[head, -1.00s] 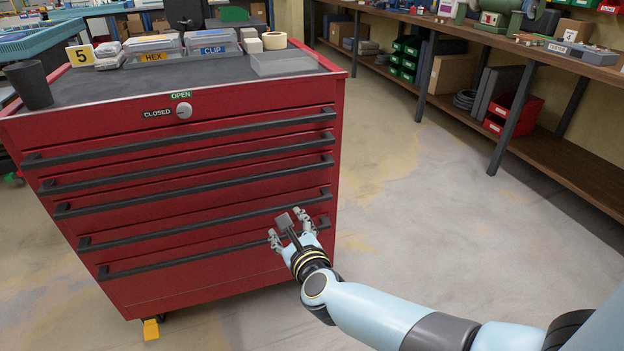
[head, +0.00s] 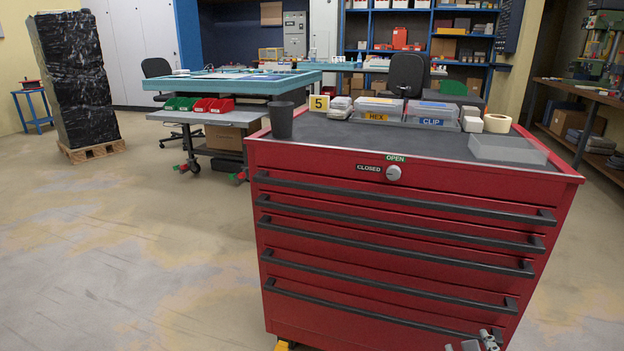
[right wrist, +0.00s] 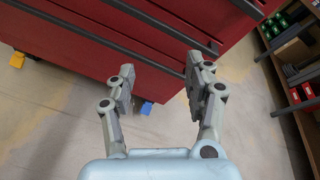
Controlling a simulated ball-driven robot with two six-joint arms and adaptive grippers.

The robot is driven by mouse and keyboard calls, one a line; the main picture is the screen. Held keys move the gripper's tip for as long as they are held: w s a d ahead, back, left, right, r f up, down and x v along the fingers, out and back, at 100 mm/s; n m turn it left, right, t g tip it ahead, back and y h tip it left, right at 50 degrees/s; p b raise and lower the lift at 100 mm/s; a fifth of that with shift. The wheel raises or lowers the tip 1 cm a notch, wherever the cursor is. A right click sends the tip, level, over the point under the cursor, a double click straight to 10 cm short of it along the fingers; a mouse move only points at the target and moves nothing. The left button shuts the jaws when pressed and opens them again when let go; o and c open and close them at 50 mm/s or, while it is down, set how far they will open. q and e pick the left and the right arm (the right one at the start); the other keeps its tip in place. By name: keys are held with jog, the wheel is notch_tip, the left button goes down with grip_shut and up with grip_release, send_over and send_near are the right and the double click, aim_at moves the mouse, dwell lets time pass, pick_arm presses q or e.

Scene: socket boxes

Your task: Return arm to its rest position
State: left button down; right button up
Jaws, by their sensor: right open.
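My right gripper (head: 472,343) shows only partly at the bottom edge of the head view, in front of the right end of the lowest drawer handle. In the right wrist view my right gripper (right wrist: 161,72) is open with nothing between its fingers. The red drawer cabinet (head: 400,215) fills the middle and right of the head view and the top of the right wrist view (right wrist: 150,65). Its drawers look shut. A round knob (head: 393,173) sits by the CLOSED and OPEN labels. My left gripper is not in view.
On the cabinet top stand a dark cup (head: 281,119), a HEX box (head: 378,108), a CLIP box (head: 432,116) and a clear tray (head: 507,150). A workbench (right wrist: 305,125) stands at right in the right wrist view. The floor left of the cabinet (head: 130,250) is free.

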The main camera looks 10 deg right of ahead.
jog(key=s+a+f+n+g+y, duration=0.2)
jog(key=s+f+n+g, duration=0.1)
jog(key=s+f+n, duration=0.8)
jog(key=s+a+f+n+g+y, duration=0.25)
jog(key=s+f+n, duration=0.55)
jog(key=s, duration=0.5)
jog(key=s+f+n+g, duration=0.3)
jog(key=s+n, duration=0.5)
jog(key=s, duration=0.2)
jog(key=s+f+n+g, duration=0.4)
jog(key=s+n, duration=0.4)
jog(key=s, duration=0.2)
jog(key=shift+s+d+f, duration=0.2)
jog(key=shift+d+f, duration=0.05)
jog(key=shift+d, duration=0.15)
jog(key=shift+y, duration=0.25)
